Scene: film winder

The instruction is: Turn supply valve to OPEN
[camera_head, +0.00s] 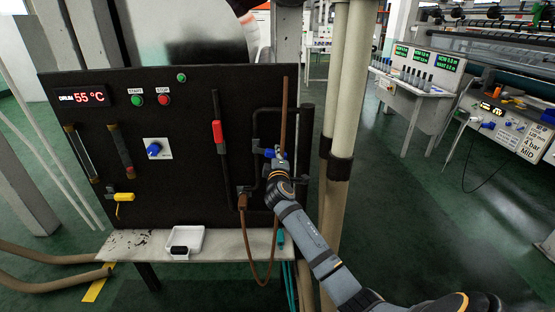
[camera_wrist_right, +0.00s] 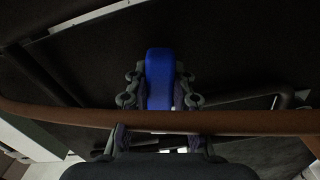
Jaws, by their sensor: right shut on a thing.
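A blue valve handle (camera_head: 270,153) sits on the dark pipework at the right side of the black panel. My right gripper (camera_head: 274,161) reaches it from the lower right and partly hides it. In the right wrist view the blue handle (camera_wrist_right: 160,78) stands between the two fingers of my right gripper (camera_wrist_right: 160,88), which are shut on it. A brown hose crosses that view in front of the fingers. No valve label or OPEN mark is readable. My left gripper is not in view.
The black panel (camera_head: 180,218) also carries a blue knob (camera_head: 153,149), a yellow lever (camera_head: 124,197), a red handle (camera_head: 217,132) and a 55 °C display (camera_head: 82,97). A brown hose (camera_head: 248,250) hangs beside the valve. A white tray (camera_head: 197,233) sits on the ledge below. Pale vertical pipes (camera_head: 341,120) stand close right.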

